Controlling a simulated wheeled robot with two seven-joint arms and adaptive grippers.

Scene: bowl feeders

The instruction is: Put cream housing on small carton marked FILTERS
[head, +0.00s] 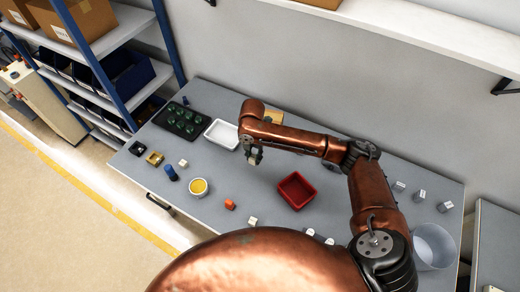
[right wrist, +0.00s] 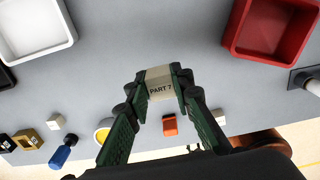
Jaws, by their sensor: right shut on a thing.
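My right gripper (head: 255,157) hangs above the grey table, left of the red tray. In the right wrist view its fingers (right wrist: 159,90) are shut on the cream housing (right wrist: 160,82), a small block whose face reads PART 7. The housing is held clear of the table. A small tan carton (head: 273,116) stands at the back of the table, partly hidden behind my right arm; its marking cannot be read. My left gripper is not in view.
A white tray (head: 222,133) and a black tray with green parts (head: 182,120) lie at the back left. A red tray (head: 297,190), yellow-filled bowl (head: 198,187), blue bottle (head: 171,173) and orange part (head: 230,204) stand around. A clear bin (head: 434,246) is at right.

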